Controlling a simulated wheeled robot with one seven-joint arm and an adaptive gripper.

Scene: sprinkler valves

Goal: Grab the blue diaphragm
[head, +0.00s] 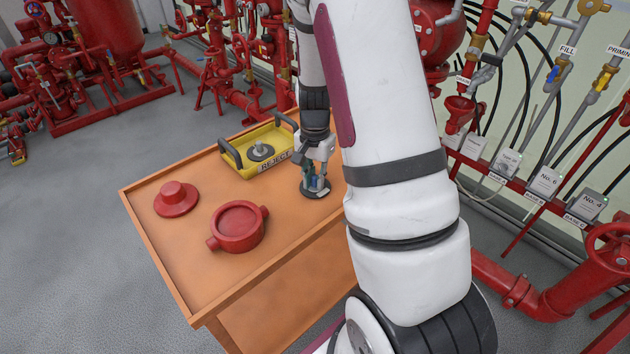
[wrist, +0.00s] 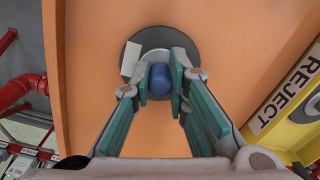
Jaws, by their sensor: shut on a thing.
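The blue diaphragm is a dark disc (head: 318,191) with a blue knob, at the right part of the orange table. In the wrist view its dark disc (wrist: 131,58) lies below the fingers, with a pale tag on it, and the blue knob (wrist: 160,80) sits between the fingertips. My gripper (head: 316,182) points down over the disc. In the wrist view my gripper (wrist: 160,83) is shut on the blue knob. I cannot tell whether the disc touches the table.
A yellow REJECT tray (head: 243,172) with black handles holds another dark disc with a grey knob (head: 261,151). A red valve body (head: 238,228) and a red flanged cap (head: 177,197) stand on the orange table (head: 185,250). Red piping and numbered boxes stand at the right.

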